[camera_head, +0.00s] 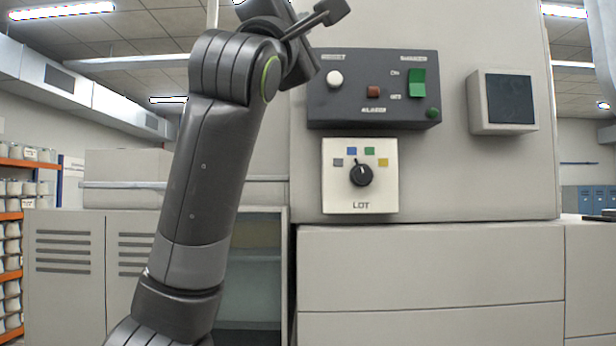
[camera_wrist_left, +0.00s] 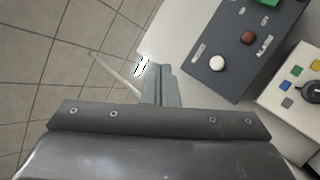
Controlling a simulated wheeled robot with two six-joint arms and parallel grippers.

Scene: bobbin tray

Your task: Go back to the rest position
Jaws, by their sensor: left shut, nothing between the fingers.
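My left arm rises from the bottom left of the head view, and its left gripper (camera_head: 326,14) is at the top, above and left of the dark control panel (camera_head: 330,106). In the left wrist view the gripper's fingers (camera_wrist_left: 160,84) are shut together with nothing between them. They are apart from the panel, which shows at the upper right there. The panel carries a white button (camera_head: 335,78), a red-brown button (camera_head: 373,91) and a green switch (camera_head: 417,82). My right gripper is not in view.
Below the panel is a pale LOT plate (camera_head: 347,199) with a black knob (camera_head: 361,175) and several coloured marks. A dark-screened box (camera_head: 508,101) is at the right. Shelves of bobbins (camera_head: 12,186) stand far left. Tiled floor (camera_wrist_left: 60,60) shows in the wrist view.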

